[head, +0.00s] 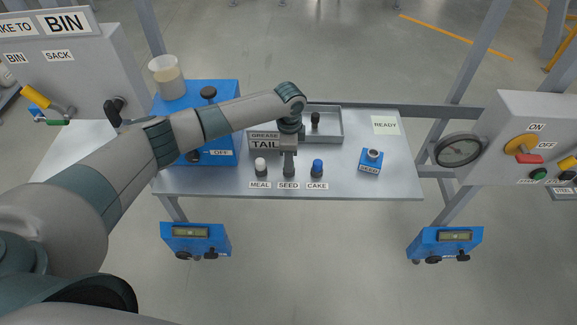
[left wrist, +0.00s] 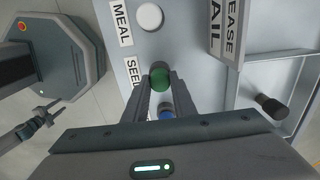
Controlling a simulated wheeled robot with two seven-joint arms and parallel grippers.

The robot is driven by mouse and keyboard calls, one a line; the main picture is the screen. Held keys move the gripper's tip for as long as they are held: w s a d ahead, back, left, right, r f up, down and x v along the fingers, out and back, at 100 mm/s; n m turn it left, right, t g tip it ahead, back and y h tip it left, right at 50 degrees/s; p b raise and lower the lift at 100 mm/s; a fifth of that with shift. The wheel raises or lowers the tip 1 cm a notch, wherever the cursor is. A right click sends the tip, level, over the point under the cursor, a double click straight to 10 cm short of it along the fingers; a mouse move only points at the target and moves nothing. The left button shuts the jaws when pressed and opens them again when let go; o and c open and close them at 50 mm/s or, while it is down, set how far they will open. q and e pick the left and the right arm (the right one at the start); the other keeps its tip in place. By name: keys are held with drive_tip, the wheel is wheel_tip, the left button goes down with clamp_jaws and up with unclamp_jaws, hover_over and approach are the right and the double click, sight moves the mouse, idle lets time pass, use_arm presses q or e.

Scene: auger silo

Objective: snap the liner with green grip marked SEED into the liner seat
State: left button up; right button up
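The liner with the green grip (left wrist: 160,74) stands by the SEED label (head: 288,185), between a white-topped liner (head: 261,166) and a blue-topped liner (head: 317,168). My left gripper (head: 289,170) is down over it and hides most of it in the head view. In the left wrist view its two fingertips (left wrist: 162,85) are on either side of the green grip; whether they press on it I cannot tell. A blue block with a round grey socket (head: 373,155) stands to the right; it may be the liner seat. My right gripper (left wrist: 58,110) looks open and empty, away from the table.
A grey tray (head: 335,137) with a black-topped piece (head: 315,120) lies behind the liners. A blue box (head: 222,95) with a cup on it stands at left. A gauge (head: 459,150) and switch box (head: 510,125) stand at right. The table between liners and block is clear.

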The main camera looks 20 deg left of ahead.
use_arm(q)
drive_tip(key=shift+r+p, duration=2.6)
use_arm(e)
wheel_tip(320, 180, up, 5)
drive_tip(key=shift+d+r, duration=0.1)
use_arm(q)
drive_tip(key=shift+d, duration=0.1)
